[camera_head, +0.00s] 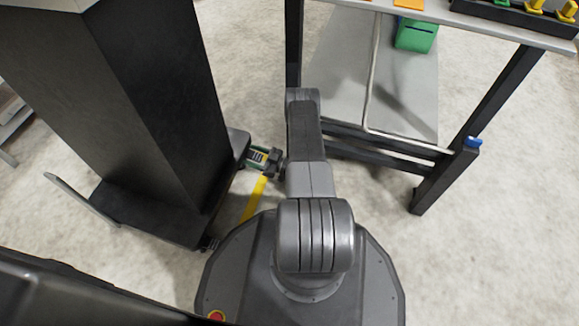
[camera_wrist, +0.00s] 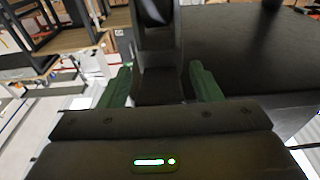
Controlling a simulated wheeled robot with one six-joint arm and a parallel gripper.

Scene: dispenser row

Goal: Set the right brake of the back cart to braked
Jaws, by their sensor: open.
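The black cart (camera_head: 165,110) stands at the left in the head view, a tall dark box on a low wheeled base. Its dark side (camera_wrist: 250,55) fills the right of the wrist view. My gripper (camera_head: 254,157) is low beside the base's right corner. In the wrist view its two green fingers (camera_wrist: 160,72) are apart. A dark upright part (camera_wrist: 157,65), which looks like a caster bracket, shows between them; I cannot tell whether they touch it. A rounded black piece (camera_wrist: 151,11) sits above it. The brake pedal and its position cannot be made out.
A workbench (camera_head: 490,95) stands at the right, with a green bin (camera_head: 416,36) on its lower shelf and a blue piece (camera_head: 472,142) on its leg. A yellow floor strip (camera_head: 253,198) runs below my gripper. Open floor lies at the lower right.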

